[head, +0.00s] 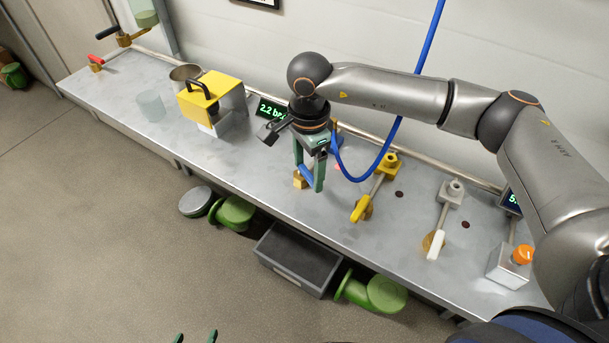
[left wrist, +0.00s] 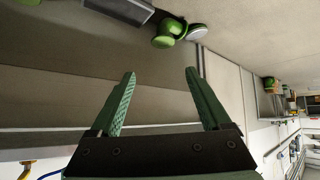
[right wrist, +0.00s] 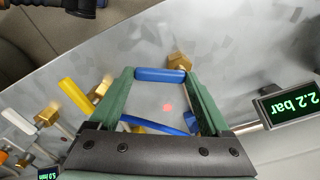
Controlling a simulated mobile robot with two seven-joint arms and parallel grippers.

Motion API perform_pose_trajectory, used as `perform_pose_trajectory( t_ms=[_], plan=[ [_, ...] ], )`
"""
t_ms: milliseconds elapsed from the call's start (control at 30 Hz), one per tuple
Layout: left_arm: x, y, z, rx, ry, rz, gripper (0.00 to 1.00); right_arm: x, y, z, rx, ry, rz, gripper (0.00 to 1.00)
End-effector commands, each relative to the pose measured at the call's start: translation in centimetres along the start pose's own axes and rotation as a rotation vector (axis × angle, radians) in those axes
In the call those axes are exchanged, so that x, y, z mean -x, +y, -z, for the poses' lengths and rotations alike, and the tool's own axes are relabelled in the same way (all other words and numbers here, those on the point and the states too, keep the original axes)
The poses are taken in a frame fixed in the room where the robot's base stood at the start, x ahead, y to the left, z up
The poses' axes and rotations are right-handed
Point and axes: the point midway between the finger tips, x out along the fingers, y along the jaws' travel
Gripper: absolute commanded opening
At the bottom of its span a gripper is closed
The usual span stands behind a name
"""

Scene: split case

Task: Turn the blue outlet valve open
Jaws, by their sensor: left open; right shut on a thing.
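The blue outlet valve has a blue handle (head: 307,172) and a brass body (head: 299,180) on the metal bench. In the right wrist view the blue handle (right wrist: 160,75) spans between my fingertips, with the brass body (right wrist: 180,62) just beyond it. My right gripper (head: 308,185) reaches down from above and is shut on the blue handle; its fingers hide part of the valve in the head view. My left gripper (head: 195,337) is open and empty, low over the floor in front of the bench. It also shows in the left wrist view (left wrist: 160,75).
A yellow-handled valve (head: 362,208) and a white-handled valve (head: 436,244) stand to the right. A display (head: 272,108) reads 2.2 bar in the right wrist view. A blue hose (head: 376,165) hangs behind my right gripper.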

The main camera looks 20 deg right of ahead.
Motion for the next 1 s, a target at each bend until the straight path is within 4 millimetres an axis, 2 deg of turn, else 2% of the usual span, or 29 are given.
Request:
perform_pose_trajectory(
  t_ms=[200,500,1000],
  plan=[
    [-1.6,0.6,0.6,-0.009,0.024,-0.021,0.81,-0.2,-0.1,0.6,0.194,-0.001,0.002,0.25],
    [-2.4,1.4,0.1,-0.015,0.017,-0.042,0.81,-0.1,-0.3,1.1,0.395,-0.001,0.002,0.25],
    [-2.9,1.5,0.7,-0.023,0.027,-0.048,0.81,0.1,-0.4,1.4,0.508,-0.001,0.002,0.26]
  ],
)
